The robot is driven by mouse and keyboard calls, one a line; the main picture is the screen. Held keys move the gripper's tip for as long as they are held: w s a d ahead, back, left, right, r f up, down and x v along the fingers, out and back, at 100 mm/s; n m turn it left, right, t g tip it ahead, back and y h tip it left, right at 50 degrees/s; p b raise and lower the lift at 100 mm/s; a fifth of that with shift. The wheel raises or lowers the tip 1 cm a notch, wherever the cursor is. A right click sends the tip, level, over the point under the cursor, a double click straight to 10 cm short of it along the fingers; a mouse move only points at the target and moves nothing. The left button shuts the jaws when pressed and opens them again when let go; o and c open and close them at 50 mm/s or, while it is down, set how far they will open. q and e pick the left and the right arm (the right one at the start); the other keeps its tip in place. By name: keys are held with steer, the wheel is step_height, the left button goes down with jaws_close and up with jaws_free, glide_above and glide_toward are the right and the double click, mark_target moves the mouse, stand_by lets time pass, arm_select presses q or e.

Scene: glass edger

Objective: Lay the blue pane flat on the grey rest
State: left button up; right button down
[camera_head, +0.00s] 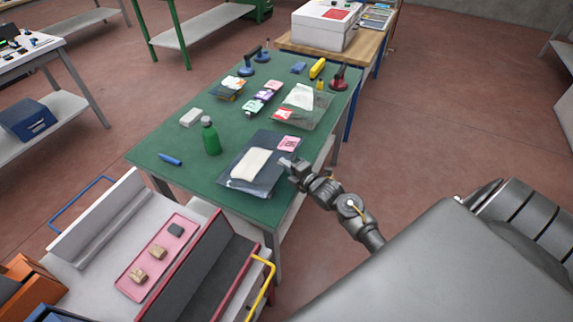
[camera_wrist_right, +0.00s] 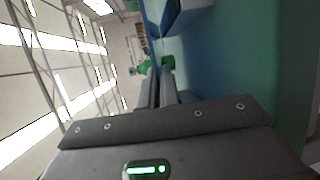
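I cannot pick out the blue pane for certain. A flat dark slate-blue sheet or shallow tray (camera_head: 233,184) lies on the green table near its front, bearing a white cloth and a pink packet. My right gripper (camera_head: 288,164) is at the right edge of it, low over the table; contact is unclear. In the right wrist view its two dark fingers (camera_wrist_right: 161,88) are close together, with a bluish surface (camera_wrist_right: 215,60) beside them. No held object shows clearly. I cannot tell which part is the grey rest; a dark grey sloped panel (camera_head: 190,272) is on the machine. My left gripper is out of view.
The green table (camera_head: 170,146) carries a green bottle (camera_head: 210,137), a blue marker (camera_head: 170,159), a white block (camera_head: 191,117), more loaded trays and suction cups. The machine at lower left has a pink tray (camera_head: 139,284) with small blocks and a yellow handle (camera_head: 263,285).

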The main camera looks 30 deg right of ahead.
steer(key=shift+f, duration=0.1)
steer(key=c, duration=1.6)
jaws_free()
steer(key=shift+o, duration=0.2)
steer(key=shift+s+f, duration=0.1)
steer(key=shift+f, duration=0.05)
steer(key=shift+s+b, duration=0.35)
steer(key=shift+s, duration=0.15)
steer(key=b+v, duration=0.2)
steer(key=v, duration=0.7)
steer(key=shift+s+r, duration=0.25)
steer(key=shift+s, duration=0.05)
steer(key=shift+d, duration=0.1)
